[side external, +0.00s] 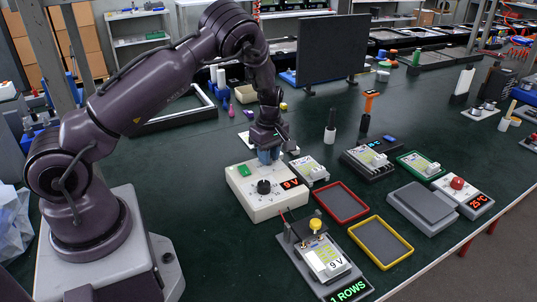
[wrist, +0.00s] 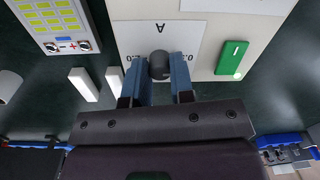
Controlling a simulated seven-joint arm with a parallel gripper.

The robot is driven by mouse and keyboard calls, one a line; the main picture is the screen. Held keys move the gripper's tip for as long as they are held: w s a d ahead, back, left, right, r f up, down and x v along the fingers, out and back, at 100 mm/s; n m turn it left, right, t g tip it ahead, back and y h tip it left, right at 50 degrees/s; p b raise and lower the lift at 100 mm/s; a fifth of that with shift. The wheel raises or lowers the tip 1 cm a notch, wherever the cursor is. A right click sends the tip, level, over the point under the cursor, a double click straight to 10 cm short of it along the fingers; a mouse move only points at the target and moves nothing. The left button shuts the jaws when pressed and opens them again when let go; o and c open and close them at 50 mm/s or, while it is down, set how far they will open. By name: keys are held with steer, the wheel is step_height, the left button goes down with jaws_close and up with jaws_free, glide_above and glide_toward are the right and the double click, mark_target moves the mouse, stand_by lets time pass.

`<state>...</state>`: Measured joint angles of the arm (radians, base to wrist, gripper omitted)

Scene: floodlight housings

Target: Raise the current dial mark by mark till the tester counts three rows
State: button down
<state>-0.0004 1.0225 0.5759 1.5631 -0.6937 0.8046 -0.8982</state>
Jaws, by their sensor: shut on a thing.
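The white supply box (side external: 275,205) stands in front of my arm with a red "9 V" display (side external: 291,183), a black dial (side external: 264,187) and a green switch (side external: 244,169). My gripper (side external: 268,155) points down at the box's back part. In the wrist view its blue fingers (wrist: 160,75) are shut on the dark current dial (wrist: 159,64), beside a white scale with an upside-down "A" (wrist: 185,5). The fingers hide much of the scale, so the exact mark cannot be read. The tester (side external: 320,262) at the front has a yellow button and a green display reading "1 ROWS" (side external: 348,291).
A red-rimmed tray (side external: 363,214) and a yellow-rimmed tray (side external: 408,250) lie right of the box. A dark screen (side external: 332,48) stands behind.

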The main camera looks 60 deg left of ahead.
steer(key=m, duration=0.5)
steer(key=shift+m, duration=0.3)
steer(key=m, duration=0.5)
steer(key=shift+m, duration=0.7)
steer(key=c, duration=1)
jaws_free()
steer(key=r, duration=1.3)
steer(key=shift+w+d, duration=0.1)
steer(key=shift+d, duration=0.1)
